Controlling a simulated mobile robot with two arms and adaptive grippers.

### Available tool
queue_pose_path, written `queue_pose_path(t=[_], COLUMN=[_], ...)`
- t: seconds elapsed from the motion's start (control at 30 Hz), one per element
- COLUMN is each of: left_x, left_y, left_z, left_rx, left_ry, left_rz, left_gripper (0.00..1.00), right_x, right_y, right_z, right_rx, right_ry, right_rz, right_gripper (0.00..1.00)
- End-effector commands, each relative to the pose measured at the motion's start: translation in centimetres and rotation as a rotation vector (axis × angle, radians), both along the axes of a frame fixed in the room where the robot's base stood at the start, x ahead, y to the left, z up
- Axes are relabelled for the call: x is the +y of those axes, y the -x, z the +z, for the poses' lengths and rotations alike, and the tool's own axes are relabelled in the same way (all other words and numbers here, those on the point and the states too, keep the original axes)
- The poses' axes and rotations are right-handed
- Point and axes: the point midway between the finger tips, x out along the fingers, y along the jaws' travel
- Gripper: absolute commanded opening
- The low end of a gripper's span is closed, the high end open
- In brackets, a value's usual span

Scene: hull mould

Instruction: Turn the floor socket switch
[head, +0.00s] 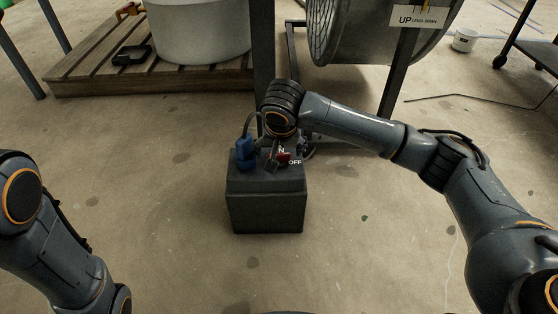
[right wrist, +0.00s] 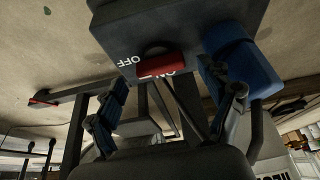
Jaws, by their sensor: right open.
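The floor socket (head: 265,205) is a dark grey box standing on the floor in the middle of the head view. On its top are a red switch (head: 283,158), ON and OFF lettering, and a blue plug (head: 245,152) with a cable. My right gripper (head: 270,160) points down over the box top and partly hides the switch and ON. In the right wrist view, its open fingers (right wrist: 165,92) are on either side of the red switch (right wrist: 160,65), apart from it. One finger is close to the blue plug (right wrist: 238,65); contact is unclear. My left gripper is out of view.
Behind the box stand a dark metal frame and a large drum (head: 375,30) with an "UP LEVEL DOWN" sign (head: 418,17). A wooden pallet (head: 150,85) bears a pale tub (head: 198,30) at back left. The floor around the box's front and sides is clear.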

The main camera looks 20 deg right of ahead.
Motion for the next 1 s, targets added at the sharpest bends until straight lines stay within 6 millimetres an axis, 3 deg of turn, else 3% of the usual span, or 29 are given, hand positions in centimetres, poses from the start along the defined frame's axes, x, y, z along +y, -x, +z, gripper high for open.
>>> queue_pose_path(t=[0.13, 0.5, 0.77, 1.0], left_x=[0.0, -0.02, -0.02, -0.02], left_y=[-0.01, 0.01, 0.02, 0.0], left_z=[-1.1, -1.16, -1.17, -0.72], left_rx=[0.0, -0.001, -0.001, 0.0], left_ry=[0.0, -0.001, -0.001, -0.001], left_rz=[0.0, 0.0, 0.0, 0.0], left_gripper=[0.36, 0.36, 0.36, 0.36], right_x=[-0.07, -0.11, -0.12, -0.13], right_y=[-0.49, -0.63, -0.61, -0.59], right_z=[-1.19, -1.34, -1.35, -1.25], right_rx=[-0.002, -0.001, -0.001, 0.0], right_ry=[-0.001, -0.001, -0.001, 0.0], right_rz=[0.001, 0.0, 0.0, 0.002], right_gripper=[0.81, 0.81, 0.28, 0.27])
